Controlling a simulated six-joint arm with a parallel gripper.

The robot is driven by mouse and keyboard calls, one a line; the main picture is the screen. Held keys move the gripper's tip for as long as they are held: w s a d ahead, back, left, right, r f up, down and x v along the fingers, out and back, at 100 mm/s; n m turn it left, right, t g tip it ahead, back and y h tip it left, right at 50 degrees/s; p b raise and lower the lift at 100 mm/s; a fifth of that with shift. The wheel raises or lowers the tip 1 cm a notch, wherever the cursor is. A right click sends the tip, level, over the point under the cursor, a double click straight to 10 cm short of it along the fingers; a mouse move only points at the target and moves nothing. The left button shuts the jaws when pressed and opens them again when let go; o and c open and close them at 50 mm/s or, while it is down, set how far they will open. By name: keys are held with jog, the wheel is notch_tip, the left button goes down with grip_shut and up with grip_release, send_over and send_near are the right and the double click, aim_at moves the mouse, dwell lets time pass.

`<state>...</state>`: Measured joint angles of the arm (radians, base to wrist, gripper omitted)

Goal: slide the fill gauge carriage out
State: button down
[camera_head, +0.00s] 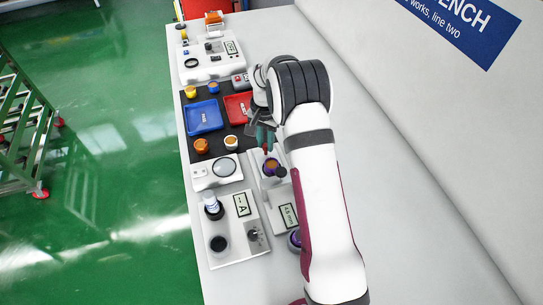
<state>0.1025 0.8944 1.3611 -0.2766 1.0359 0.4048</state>
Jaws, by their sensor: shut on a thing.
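The fill gauge (289,214) is a pale unit with a small display reading in mm, partly behind my arm. A purple cup with orange contents (271,166) stands at its far end, with a dark knob (281,172) close beside it. I take this far end to be the fill gauge carriage (258,180). My gripper (265,148) is low over the far end, just beyond the cup. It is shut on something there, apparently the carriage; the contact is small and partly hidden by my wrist.
A dark mat beyond holds a blue tray (204,116), a red tray (238,108) and several small pots. A unit with a round lens (224,168) and a panel with a display (233,230) stand left of the gauge. The bench right of my arm is clear.

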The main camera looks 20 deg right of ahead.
jog(key=shift+w, duration=1.4)
jog(key=c, duration=0.7)
grip_release()
jog(key=shift+s+r, duration=0.1)
jog(key=shift+r, duration=7.8)
